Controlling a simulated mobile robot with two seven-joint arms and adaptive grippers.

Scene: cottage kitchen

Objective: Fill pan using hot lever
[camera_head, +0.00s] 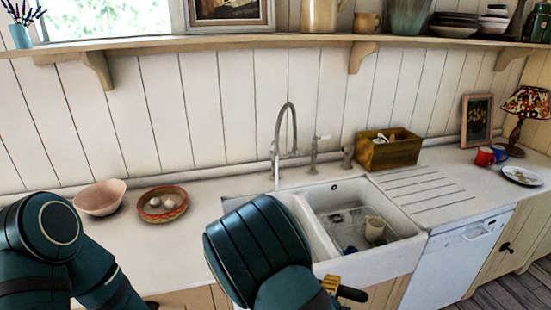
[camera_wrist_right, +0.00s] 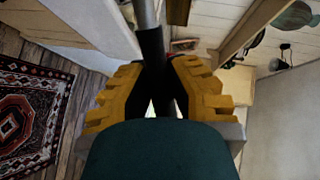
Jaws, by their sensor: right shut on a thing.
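My right gripper (camera_head: 332,283) is in front of the sink and shut on a black handle (camera_head: 353,294), which sticks out to the right. The wrist view shows the yellow fingers (camera_wrist_right: 163,85) around the handle (camera_wrist_right: 152,48), with a grey metal part (camera_wrist_right: 146,12) beyond it. The pan's body is not recognisable; my arm covers that area. The tall grey tap (camera_head: 290,118) stands behind the white double sink (camera_head: 382,262). A small levered fitting (camera_head: 313,155) stands right of the spout; whether it is the hot lever is unclear. My left arm shows at lower left, its gripper out of view.
The right basin holds a rack with a cream cup (camera_head: 375,228). A pink bowl (camera_head: 100,197) and a patterned bowl (camera_head: 162,204) stand on the left counter. A wooden box (camera_head: 390,152) is behind the bare drainboard (camera_head: 422,189). A shelf (camera_head: 230,41) runs above.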

